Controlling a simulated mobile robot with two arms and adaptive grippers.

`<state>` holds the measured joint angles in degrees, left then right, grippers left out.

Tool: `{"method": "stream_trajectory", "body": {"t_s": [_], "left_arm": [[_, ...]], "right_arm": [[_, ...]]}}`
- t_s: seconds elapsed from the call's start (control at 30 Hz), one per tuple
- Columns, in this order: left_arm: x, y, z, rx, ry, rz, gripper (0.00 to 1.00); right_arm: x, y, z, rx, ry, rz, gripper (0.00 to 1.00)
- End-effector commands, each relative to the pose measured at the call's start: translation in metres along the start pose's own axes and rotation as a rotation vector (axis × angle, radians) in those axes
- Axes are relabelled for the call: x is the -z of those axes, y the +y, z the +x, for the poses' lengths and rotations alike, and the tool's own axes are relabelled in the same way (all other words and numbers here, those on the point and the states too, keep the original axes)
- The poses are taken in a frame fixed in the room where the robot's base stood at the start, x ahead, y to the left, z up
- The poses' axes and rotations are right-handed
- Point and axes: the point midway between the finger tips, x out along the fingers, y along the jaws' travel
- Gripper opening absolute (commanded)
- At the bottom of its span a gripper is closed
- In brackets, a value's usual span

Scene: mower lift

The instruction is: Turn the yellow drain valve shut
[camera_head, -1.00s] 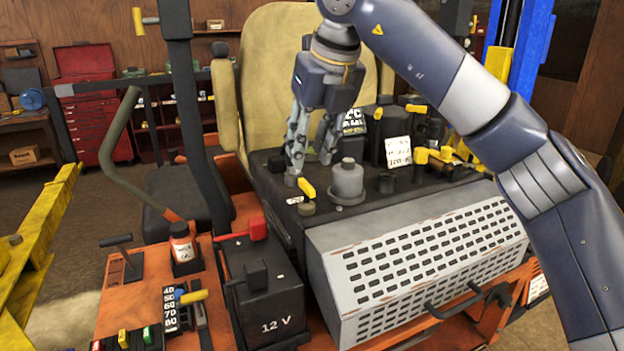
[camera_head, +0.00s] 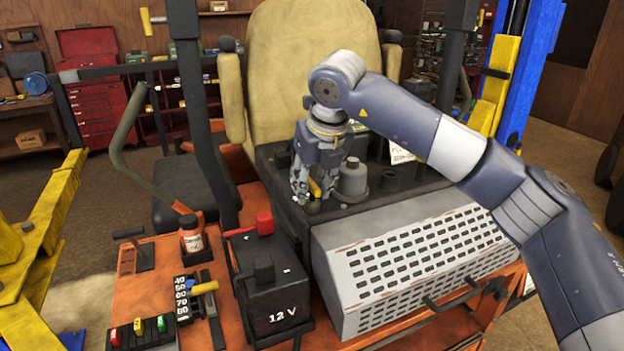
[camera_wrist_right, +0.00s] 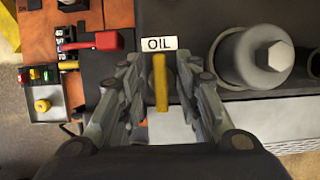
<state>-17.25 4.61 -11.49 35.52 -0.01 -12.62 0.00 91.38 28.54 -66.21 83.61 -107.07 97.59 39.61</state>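The yellow drain valve handle (camera_head: 315,189) is on the dark engine deck, left of a grey cylinder. In the right wrist view the handle (camera_wrist_right: 160,84) is a straight bar running up and down the picture, just below a white OIL label (camera_wrist_right: 159,43). My right gripper (camera_head: 313,182) points down over it. In the right wrist view the gripper (camera_wrist_right: 162,88) is open, one finger on each side of the handle, with gaps showing on both sides. Part of the valve is hidden by the fingers in the head view. My left gripper is not in view.
The grey cylinder (camera_head: 353,182) with its bolt-like top stands close right of the gripper. A perforated grey cover (camera_head: 425,262) lies in front. A black 12 V battery (camera_head: 272,295) with a red cap stands front left. The yellow seat (camera_head: 310,62) rises behind.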

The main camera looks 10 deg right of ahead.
Motion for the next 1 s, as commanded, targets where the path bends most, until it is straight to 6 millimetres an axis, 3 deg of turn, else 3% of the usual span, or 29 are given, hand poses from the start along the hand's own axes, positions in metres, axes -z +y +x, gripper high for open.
{"method": "stream_trajectory", "body": {"t_s": [0.13, 0.3, 0.67, 1.0], "left_arm": [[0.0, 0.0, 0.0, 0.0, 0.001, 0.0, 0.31], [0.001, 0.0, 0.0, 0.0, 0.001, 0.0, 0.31], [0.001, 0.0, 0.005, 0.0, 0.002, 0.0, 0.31], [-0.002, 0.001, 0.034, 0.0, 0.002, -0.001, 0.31]], "right_arm": [[0.0, 0.0, 0.0, 0.0, 0.0, 0.0, 0.31], [0.0, 0.0, 0.0, 0.0, 0.0, 0.0, 0.0], [0.0, 0.0, 0.0, 0.008, -0.002, 0.017, 0.0], [0.0, 0.001, 0.003, 0.077, -0.007, 0.184, 0.0]]}}
